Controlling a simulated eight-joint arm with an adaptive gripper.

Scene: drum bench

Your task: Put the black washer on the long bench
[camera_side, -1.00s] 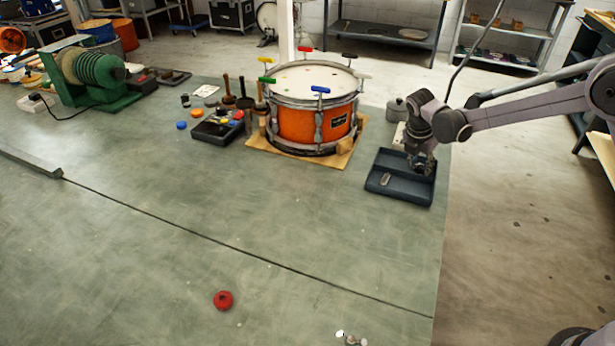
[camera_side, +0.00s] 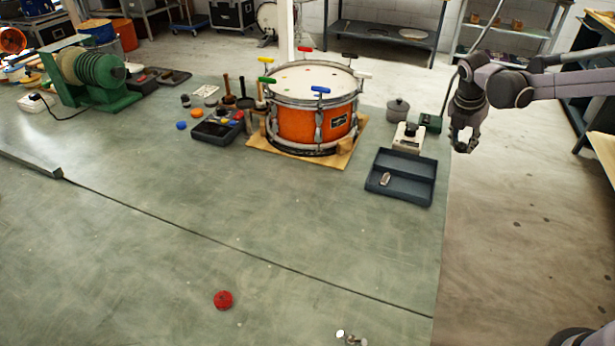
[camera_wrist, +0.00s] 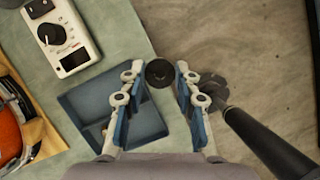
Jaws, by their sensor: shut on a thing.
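The black washer (camera_wrist: 159,73) shows in the wrist view as a dark disc with a small hole, held between the tips of my blue-padded fingers. My gripper (camera_side: 463,146) is shut on it, raised in the air at the bench's right edge. The washer cannot be made out in the side view. The long green-topped bench (camera_side: 200,225) fills the left and middle of the side view. A strip of it shows in the wrist view (camera_wrist: 110,30).
A dark two-part tray (camera_side: 408,187) lies near the bench's right edge, with a small light piece in it. A white meter (camera_side: 408,143), a grey lidded pot (camera_side: 397,110) and an orange drum (camera_side: 305,125) stand nearby.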

